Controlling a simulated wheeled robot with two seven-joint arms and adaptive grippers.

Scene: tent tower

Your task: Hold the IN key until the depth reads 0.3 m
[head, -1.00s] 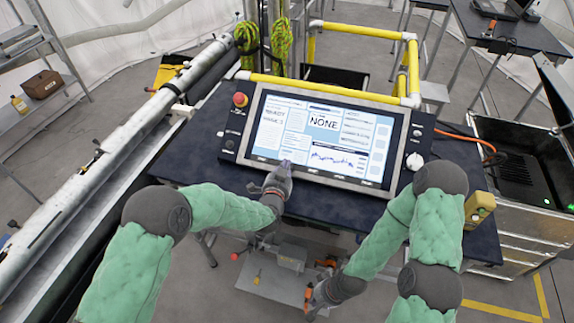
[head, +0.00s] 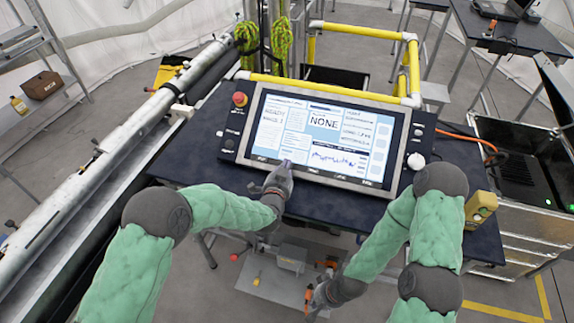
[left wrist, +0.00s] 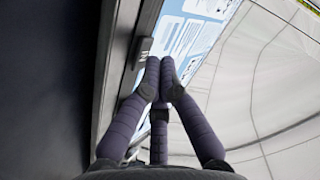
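The console screen (head: 325,137) stands tilted on a dark table. A large field reads NONE; most other text, including any depth reading, is too small to read. Small labels (head: 313,170) run along its lower bezel; I cannot tell which is IN. My left gripper (head: 287,163) is at the lower edge of the screen, left of centre. In the left wrist view its fingertips (left wrist: 160,68) are together and empty, over the bezel and screen edge (left wrist: 185,45); contact is unclear. My right gripper (head: 318,298) hangs low in front of the table, its fingers too small to judge.
A red stop button (head: 239,99) is at the console's upper left and a white knob (head: 416,161) at its right. A yellow handheld device (head: 481,207) is at the table's right. A long metal tube (head: 110,150) lies at left; a yellow rail (head: 330,88) stands behind.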

